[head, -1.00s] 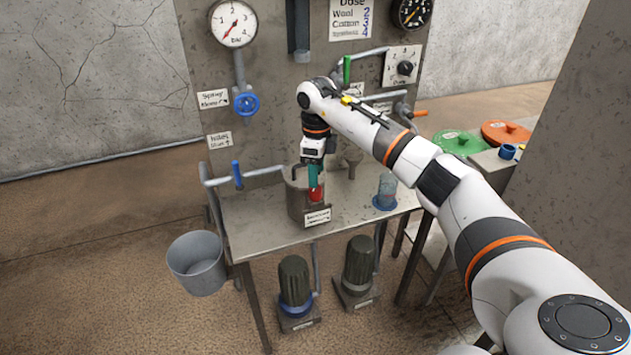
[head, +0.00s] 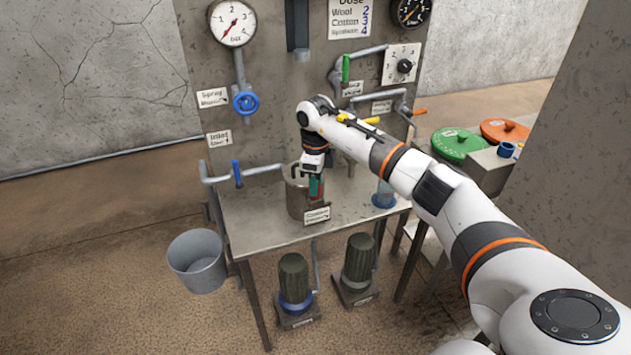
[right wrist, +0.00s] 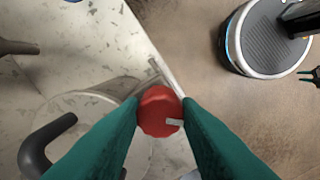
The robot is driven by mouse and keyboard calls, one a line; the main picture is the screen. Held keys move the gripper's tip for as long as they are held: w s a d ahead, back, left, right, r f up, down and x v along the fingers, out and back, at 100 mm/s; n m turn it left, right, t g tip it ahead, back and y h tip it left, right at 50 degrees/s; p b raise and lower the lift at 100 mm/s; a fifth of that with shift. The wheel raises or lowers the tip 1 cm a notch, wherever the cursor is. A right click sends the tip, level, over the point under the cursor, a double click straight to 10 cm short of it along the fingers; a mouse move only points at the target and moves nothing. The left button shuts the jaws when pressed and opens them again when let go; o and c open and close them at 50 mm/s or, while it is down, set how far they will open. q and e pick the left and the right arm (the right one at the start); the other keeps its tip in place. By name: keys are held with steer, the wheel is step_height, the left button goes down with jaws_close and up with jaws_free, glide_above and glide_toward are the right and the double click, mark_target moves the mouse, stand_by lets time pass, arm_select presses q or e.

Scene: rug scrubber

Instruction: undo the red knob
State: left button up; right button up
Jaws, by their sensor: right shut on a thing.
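The red knob (right wrist: 158,112), round with a small pale mark near its edge, sits at the front of a grey metal pot (head: 297,200) on the steel table. My right gripper (right wrist: 160,106) has its two green fingers closed on either side of the knob in the right wrist view. In the head view the right gripper (head: 316,187) reaches down at the pot's front, and its fingers cover most of the knob. How far the knob is turned cannot be told.
A panel with a gauge (head: 232,23), a blue handwheel (head: 246,103) and pipes stands behind. Two motors (head: 294,278) stand below.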

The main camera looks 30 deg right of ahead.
steer(key=shift+m, duration=0.3)
steer(key=m+p, duration=0.2)
steer(key=m, duration=0.4)
steer(key=shift+r, duration=0.1)
steer(key=m+p, duration=0.1)
steer(key=m, duration=0.3)
steer(key=m+p, duration=0.1)
steer(key=m, duration=0.2)
steer(key=shift+m, duration=0.3)
steer(key=m+p, duration=0.2)
steer(key=m, duration=0.3)
steer(key=shift+a+p, duration=0.1)
steer(key=shift+p, duration=0.25)
steer(key=shift+w+m+p, duration=0.1)
steer(key=shift+m+p, duration=0.85)
steer(key=shift+m, duration=1.45)
steer(key=o, duration=1)
